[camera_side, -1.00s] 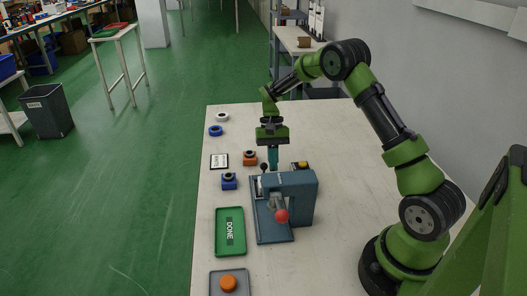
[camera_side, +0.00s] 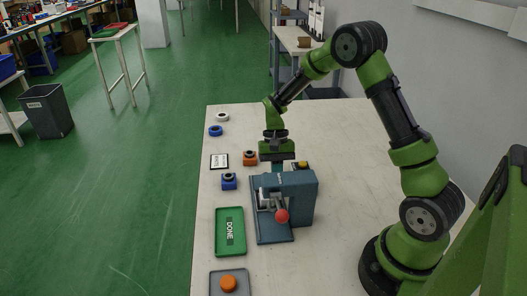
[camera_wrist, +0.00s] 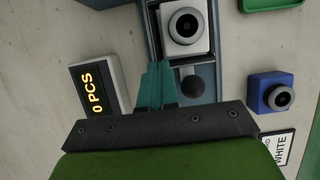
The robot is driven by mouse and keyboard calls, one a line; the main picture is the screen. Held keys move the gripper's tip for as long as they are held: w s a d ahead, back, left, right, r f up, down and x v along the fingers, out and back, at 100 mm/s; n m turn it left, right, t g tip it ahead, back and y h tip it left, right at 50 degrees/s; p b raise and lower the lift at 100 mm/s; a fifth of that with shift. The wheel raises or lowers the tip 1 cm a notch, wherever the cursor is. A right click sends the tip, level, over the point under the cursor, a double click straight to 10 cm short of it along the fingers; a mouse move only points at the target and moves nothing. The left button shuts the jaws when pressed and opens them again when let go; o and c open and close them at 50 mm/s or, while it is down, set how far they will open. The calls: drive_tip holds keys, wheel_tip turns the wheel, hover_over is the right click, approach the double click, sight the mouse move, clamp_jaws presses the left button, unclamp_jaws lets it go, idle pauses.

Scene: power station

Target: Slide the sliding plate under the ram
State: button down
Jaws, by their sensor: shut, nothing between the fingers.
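The sliding plate (camera_wrist: 208,72) lies in the blue-grey press base, with a black knob (camera_wrist: 191,86) at its near end in the wrist view. In the side view my gripper (camera_side: 277,166) is behind the press body (camera_side: 301,190), which carries a red-knobbed lever (camera_side: 281,216). The ram is not clearly visible.
A counter reading "0 PCS" (camera_wrist: 94,88) stands left of the fingers in the wrist view. The right table is clear.

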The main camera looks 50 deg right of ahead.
drive_tip(key=s+a, duration=0.5)
drive_tip(key=shift+f, duration=0.1)
drive_tip(key=w+d, duration=0.3)
drive_tip(key=v, duration=1)
drive_tip(key=s+a+r+n+t+h, duration=0.1)
drive_tip(key=s+a+r+n+t, duration=0.4)
drive_tip(key=s+a+r+t, duration=0.5)
drive_tip(key=s+r, duration=0.3)
drive_tip(key=s, duration=0.1)
drive_tip(key=shift+r, duration=0.2)
